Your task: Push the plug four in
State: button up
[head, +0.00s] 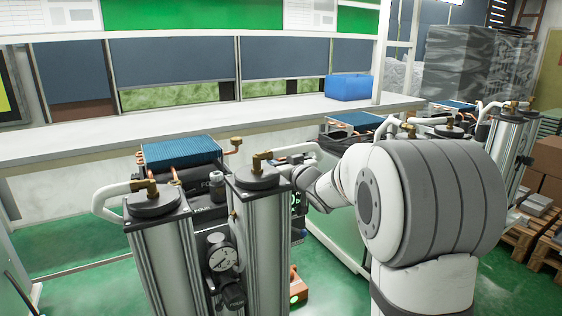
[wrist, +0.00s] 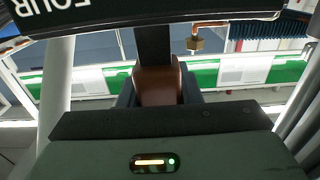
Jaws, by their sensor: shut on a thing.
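In the wrist view, my gripper (wrist: 159,98) has its two dark fingers shut on a brown, rounded piece, which looks like plug four (wrist: 160,84). A dark upright strip runs above the brown piece; I cannot tell how far the plug is in. A dark plate marked FOUR (wrist: 70,8), upside down, crosses the top of the wrist view. In the head view, FOUR also shows on a dark unit (head: 205,208) between two grey sieve columns. My arm reaches in from the right behind the nearer column (head: 260,245). The gripper's fingers and the plug are hidden there.
A pressure gauge (head: 223,259) sits between the columns, with white hoses and brass fittings on top. A blue finned cooler (head: 180,152) stands behind. A long white bench (head: 120,128) carries a blue bin (head: 349,87). More column units stand at right, close to my arm.

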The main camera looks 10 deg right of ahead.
grip_shut()
jog(key=shift+f, duration=0.15)
notch_tip(320, 180, down, 3)
jog(key=b, duration=0.3)
jog(key=shift+f, duration=0.2)
jog(key=o, duration=0.9)
grip_release()
jog(key=shift+c, duration=0.2)
jog(key=shift+r, duration=0.1)
